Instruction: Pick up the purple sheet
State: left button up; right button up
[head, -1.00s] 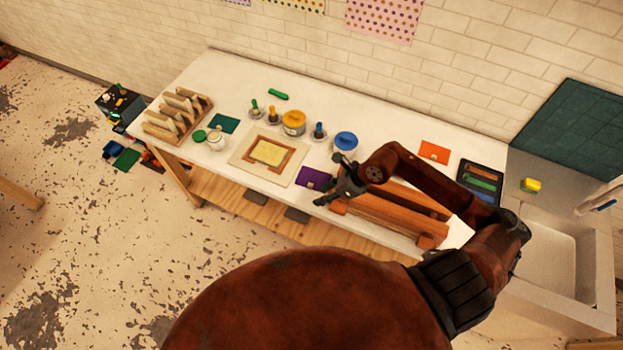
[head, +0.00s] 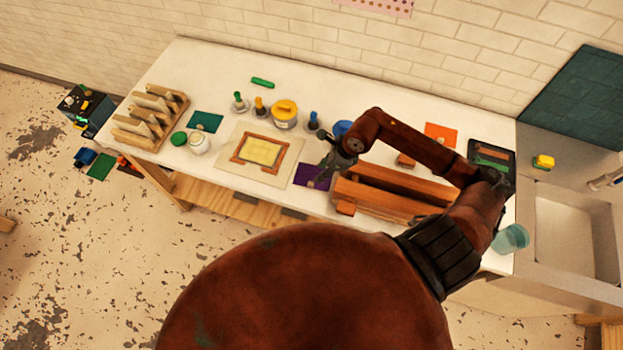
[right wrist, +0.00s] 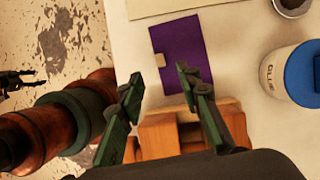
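The purple sheet (head: 307,177) lies flat at the front edge of the white table, partly hidden by my right gripper in the head view. In the right wrist view the purple sheet (right wrist: 183,48) shows a small beige tab on its left side. My right gripper (head: 326,170) is over the sheet. In the right wrist view my right gripper (right wrist: 160,80) is open, with nothing between its fingers, and its tips are near the sheet's lower end. A dark two-pronged shape at the left of that view looks like my left gripper (right wrist: 22,78), its prongs apart.
A wooden block rack (head: 385,195) stands right of the sheet, under my right arm. A board with a yellow panel (head: 261,151) lies to the left. A blue-lidded glue tub (right wrist: 298,75) and ink pots stand behind. An orange sheet (head: 441,134) lies farther right.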

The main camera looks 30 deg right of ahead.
aim_at(313, 184)
jog(key=shift+s+d+b+x, duration=0.1)
jog(key=shift+s+b+x, duration=0.1)
jog(key=shift+x, duration=1)
jog(key=shift+s+d+b+x, duration=0.1)
jog(key=shift+b+x, duration=0.05)
jog(key=shift+x, duration=1.1)
jog(key=x, duration=0.2)
jog(key=p+x, duration=0.1)
jog(key=x, duration=0.1)
jog(key=shift+s+f+p, duration=0.15)
jog(key=shift+f+p, duration=0.15)
jog(key=shift+f, duration=0.45)
pick_arm(q)
jog(key=shift+w+r, duration=0.1)
jog(key=shift+w, duration=0.65)
jog(key=shift+w, duration=0.3)
pick_arm(e)
grip_shut()
